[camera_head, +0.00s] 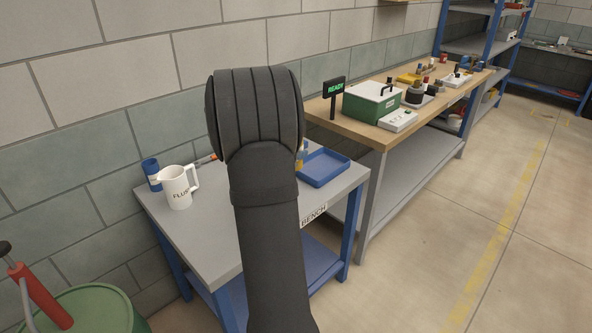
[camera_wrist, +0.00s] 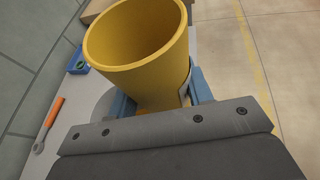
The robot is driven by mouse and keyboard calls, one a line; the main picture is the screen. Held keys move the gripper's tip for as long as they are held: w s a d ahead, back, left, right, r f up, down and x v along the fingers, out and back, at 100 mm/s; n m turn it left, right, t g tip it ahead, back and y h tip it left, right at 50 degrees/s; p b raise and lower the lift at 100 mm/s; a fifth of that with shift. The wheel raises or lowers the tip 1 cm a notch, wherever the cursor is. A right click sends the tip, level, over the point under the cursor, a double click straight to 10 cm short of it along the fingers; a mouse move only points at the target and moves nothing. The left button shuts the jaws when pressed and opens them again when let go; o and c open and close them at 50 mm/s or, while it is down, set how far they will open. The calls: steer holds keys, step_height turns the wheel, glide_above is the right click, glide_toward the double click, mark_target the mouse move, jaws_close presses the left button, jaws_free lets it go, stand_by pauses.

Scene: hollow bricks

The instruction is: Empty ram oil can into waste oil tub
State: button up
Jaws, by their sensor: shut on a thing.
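My gripper (camera_wrist: 160,98) has blue fingers and is shut on a yellow, open-topped can (camera_wrist: 135,35), which fits the ram oil can. The can's mouth faces up toward the wrist camera, and a strip of pale label shows on its right side; its writing cannot be read. I see no liquid in it. In the head view my arm hides most of the gripper and the can; only a small yellow and blue part shows beside the arm. A blue tray (camera_head: 323,168) lies on the grey bench (camera_head: 205,237). No tub marked for waste oil can be made out.
A white jug (camera_head: 178,187) with dark lettering and a blue can (camera_head: 152,174) stand at the bench's left. An orange-handled tool (camera_wrist: 49,121) lies near the wall. A wooden bench (camera_head: 381,136) with a green case (camera_head: 371,101) stands beyond. A green drum (camera_head: 90,312) is at lower left.

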steer(key=w+a+r+g+h, duration=0.2)
steer(key=w+a+h, duration=0.1)
steer(key=shift+w, duration=0.2)
stand_by(0.5)
steer(key=shift+s+d+n+h, duration=0.1)
steer(key=shift+d+n+h, duration=0.05)
steer(key=shift+n+h, duration=0.25)
stand_by(0.4)
steer(key=shift+s+d+n+h, duration=0.15)
steer(key=shift+d+n+h, duration=0.15)
steer(key=shift+n, duration=0.2)
steer(key=shift+s+d+n+h, duration=0.1)
steer(key=shift+d+n+h, duration=0.1)
steer(key=shift+n+h, duration=0.25)
